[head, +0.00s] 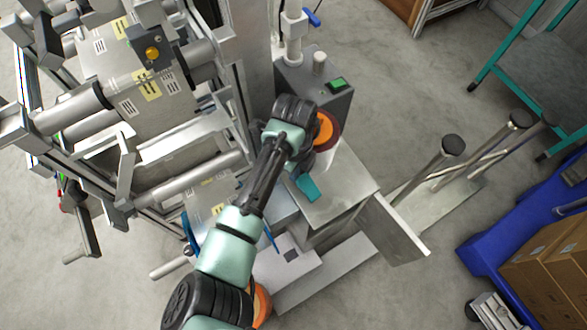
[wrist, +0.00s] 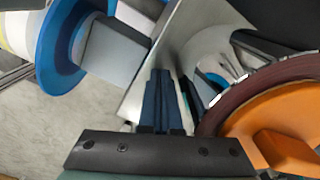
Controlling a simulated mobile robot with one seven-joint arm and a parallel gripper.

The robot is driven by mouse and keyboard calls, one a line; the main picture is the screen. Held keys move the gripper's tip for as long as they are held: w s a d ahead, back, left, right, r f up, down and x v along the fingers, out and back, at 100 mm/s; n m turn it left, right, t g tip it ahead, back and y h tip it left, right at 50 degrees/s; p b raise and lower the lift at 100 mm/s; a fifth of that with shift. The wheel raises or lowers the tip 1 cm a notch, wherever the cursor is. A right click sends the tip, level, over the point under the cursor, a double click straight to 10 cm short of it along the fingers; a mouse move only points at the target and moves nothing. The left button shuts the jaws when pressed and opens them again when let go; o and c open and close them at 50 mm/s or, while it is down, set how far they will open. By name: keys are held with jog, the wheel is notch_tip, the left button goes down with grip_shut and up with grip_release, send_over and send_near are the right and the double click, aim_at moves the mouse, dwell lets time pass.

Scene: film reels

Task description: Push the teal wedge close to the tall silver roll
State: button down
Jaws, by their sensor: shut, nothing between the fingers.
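The teal wedge (head: 306,187) lies on the metal table top (head: 345,183), just below my wrist in the head view. In the wrist view only a thin teal strip shows beside my fingers, so I cannot tell whether they touch it. My gripper (wrist: 161,78) is shut and empty, pointing down at the metal surface. A shiny silver curved shape, apparently the tall silver roll (wrist: 207,50), stands to the right of my fingers in the wrist view. In the head view my arm and wrist hide most of that area.
An orange reel with a dark red rim (head: 326,130) is close beside my wrist; it fills the right of the wrist view. A blue reel (wrist: 62,50) is at the upper left there. A grey box with a green button (head: 335,84) stands behind. Machine rollers crowd the left.

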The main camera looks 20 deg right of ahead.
notch_tip(320, 180, up, 13)
jog(key=p, duration=0.2)
jog(key=shift+f, duration=0.2)
